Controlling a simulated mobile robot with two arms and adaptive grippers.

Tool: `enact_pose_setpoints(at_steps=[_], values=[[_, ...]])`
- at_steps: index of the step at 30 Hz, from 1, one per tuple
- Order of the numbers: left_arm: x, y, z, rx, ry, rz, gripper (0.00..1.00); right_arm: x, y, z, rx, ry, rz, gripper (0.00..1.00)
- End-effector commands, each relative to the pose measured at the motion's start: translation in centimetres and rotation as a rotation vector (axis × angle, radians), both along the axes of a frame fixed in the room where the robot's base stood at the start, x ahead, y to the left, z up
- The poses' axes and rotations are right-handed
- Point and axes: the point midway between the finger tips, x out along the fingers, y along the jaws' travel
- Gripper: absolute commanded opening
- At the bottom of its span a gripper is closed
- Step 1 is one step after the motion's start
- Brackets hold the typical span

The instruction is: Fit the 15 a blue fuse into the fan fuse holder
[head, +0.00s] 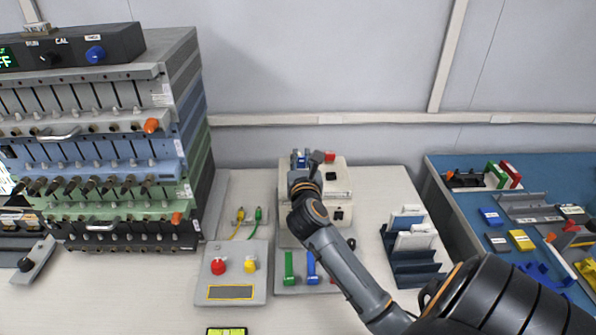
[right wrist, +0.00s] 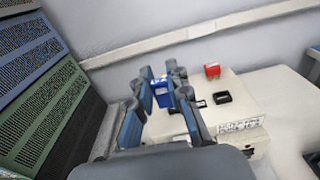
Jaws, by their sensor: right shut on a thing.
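My right gripper (head: 301,164) is over the left part of a white box (head: 343,182) at the back of the table. In the right wrist view, its fingers (right wrist: 160,102) are on either side of a blue block (right wrist: 164,96), which looks like the blue fuse. The gripper is shut on it. I cannot tell whether the fuse touches the box or a holder below, since the fingers hide its lower part. On the box are a red fuse (right wrist: 212,71) and a black open socket (right wrist: 222,97). The fan label is not readable. My left gripper is not in view.
A tall equipment rack (head: 95,130) stands at the left. A grey control box (head: 233,273) has red and yellow buttons. Green (head: 289,268) and blue (head: 312,268) pieces stand in front of the white box. A dark rack (head: 412,262) and a blue mat (head: 470,222) with parts lie right.

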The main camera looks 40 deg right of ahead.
Motion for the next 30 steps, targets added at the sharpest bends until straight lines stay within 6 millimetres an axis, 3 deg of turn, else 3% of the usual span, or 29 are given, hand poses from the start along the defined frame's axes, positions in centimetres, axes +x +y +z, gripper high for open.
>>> enact_pose_setpoints(at_steps=[5, 7, 12, 19, 24, 30], values=[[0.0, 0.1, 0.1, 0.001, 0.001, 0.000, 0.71, 3.4, -2.6, -1.8, -0.002, 0.002, 0.000, 0.04], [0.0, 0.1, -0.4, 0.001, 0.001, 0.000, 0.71, 4.2, -3.1, -3.7, 0.000, 0.003, 0.000, 0.04], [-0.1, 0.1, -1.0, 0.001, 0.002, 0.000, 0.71, 5.9, -4.4, -6.2, -0.001, 0.001, 0.001, 0.04], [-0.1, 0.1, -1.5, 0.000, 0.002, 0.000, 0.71, 6.9, -5.2, -7.7, 0.000, 0.000, 0.001, 0.04], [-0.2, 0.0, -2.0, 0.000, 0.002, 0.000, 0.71, 6.9, -5.2, -10.2, -0.002, 0.002, 0.003, 0.04], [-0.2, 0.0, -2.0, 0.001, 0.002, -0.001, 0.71, 6.9, -5.2, -10.7, -0.002, -0.001, 0.003, 0.04]])
